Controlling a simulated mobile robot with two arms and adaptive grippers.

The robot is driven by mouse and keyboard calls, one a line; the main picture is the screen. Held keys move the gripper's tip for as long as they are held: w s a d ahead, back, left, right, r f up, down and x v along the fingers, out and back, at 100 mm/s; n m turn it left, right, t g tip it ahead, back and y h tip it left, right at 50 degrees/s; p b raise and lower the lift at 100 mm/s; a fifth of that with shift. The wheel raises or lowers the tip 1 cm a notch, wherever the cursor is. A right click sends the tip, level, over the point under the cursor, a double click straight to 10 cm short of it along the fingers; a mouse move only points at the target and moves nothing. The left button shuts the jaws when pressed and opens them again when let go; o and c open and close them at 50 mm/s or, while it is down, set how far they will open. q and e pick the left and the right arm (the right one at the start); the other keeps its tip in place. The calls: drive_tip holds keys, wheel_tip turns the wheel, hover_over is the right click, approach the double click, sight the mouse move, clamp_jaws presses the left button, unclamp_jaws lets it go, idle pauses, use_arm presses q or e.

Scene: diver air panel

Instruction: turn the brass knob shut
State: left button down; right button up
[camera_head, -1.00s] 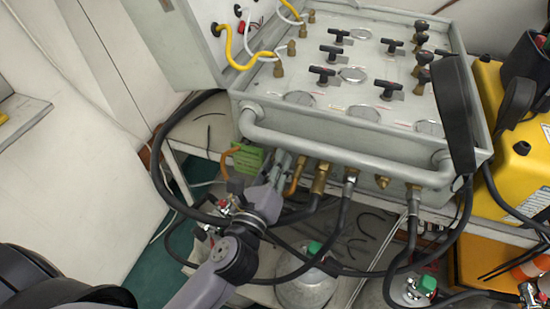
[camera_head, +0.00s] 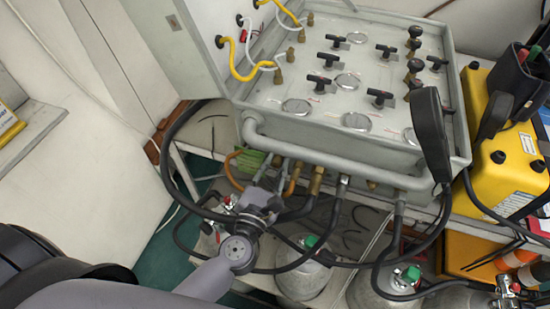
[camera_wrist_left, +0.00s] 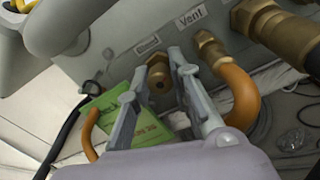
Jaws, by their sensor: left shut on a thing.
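The brass knob (camera_wrist_left: 159,77) sits low on the front face of the grey air panel (camera_head: 320,158), left of the "Vent" label in the left wrist view. My left gripper (camera_wrist_left: 157,82) has one finger on each side of it and is shut on it. How far the knob is turned cannot be told. My right gripper is not in view.
An orange hose on a brass fitting (camera_wrist_left: 209,46) is close right of the fingers. Black hoses and gas cylinders (camera_head: 305,275) crowd the space under the panel. A yellow case (camera_head: 505,160) stands at right.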

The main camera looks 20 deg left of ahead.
use_arm(q)
drive_tip(key=m+p, duration=0.2)
drive_tip(key=m, duration=0.3)
drive_tip(key=shift+p, duration=0.35)
idle(0.4)
drive_tip(key=c, duration=1.7)
unclamp_jaws()
drive_tip(key=s, duration=1.2)
drive_tip(key=shift+a+f, duration=0.15)
